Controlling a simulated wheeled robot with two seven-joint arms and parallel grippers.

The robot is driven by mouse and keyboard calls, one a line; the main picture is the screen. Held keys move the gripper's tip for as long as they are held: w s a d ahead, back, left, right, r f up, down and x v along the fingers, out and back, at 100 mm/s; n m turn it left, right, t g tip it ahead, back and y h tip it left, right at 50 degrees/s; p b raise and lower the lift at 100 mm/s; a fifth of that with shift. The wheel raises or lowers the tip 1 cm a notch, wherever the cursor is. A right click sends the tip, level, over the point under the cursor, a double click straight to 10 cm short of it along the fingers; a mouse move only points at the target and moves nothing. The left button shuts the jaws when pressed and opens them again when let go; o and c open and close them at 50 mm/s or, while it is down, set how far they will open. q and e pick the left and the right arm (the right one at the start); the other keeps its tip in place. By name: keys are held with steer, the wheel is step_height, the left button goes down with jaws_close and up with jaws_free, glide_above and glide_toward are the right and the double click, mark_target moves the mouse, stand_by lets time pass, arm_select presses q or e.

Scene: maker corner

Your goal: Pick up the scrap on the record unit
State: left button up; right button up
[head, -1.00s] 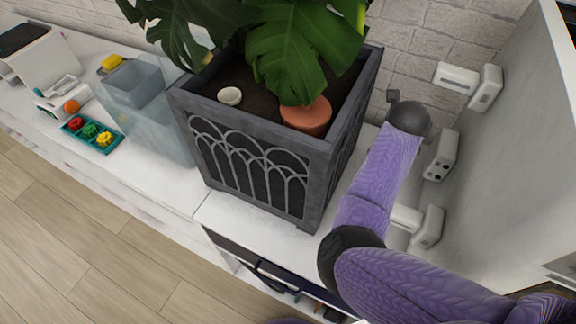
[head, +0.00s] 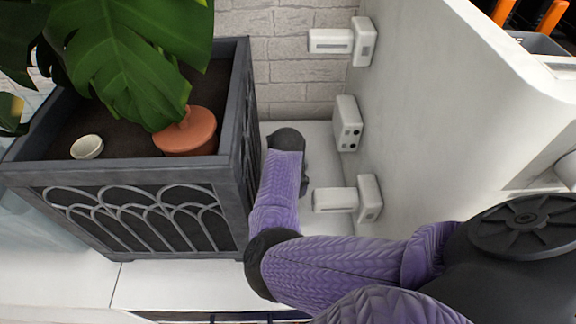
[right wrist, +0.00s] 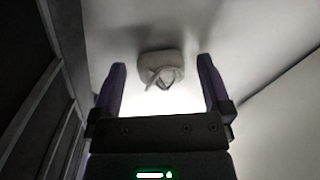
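A pale, crumpled scrap (right wrist: 160,66) lies on the white top in the right wrist view, ahead of my right gripper. My right gripper (right wrist: 161,80) is open, its two purple fingers apart on either side of the scrap in the picture. Nothing is held between them; how far the scrap is from the fingertips is hard to tell. In the head view my purple right arm reaches down beside the planter and hides its gripper and the scrap. The white record unit top (head: 165,285) shows in front of the planter. My left gripper is not in view.
A dark planter (head: 100,250) with a large-leaved plant (head: 125,70) stands close left of my right arm. A white upright panel (head: 425,110) with white blocks (head: 347,125) stands to the right.

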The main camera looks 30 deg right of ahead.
steer(key=c, duration=1.1)
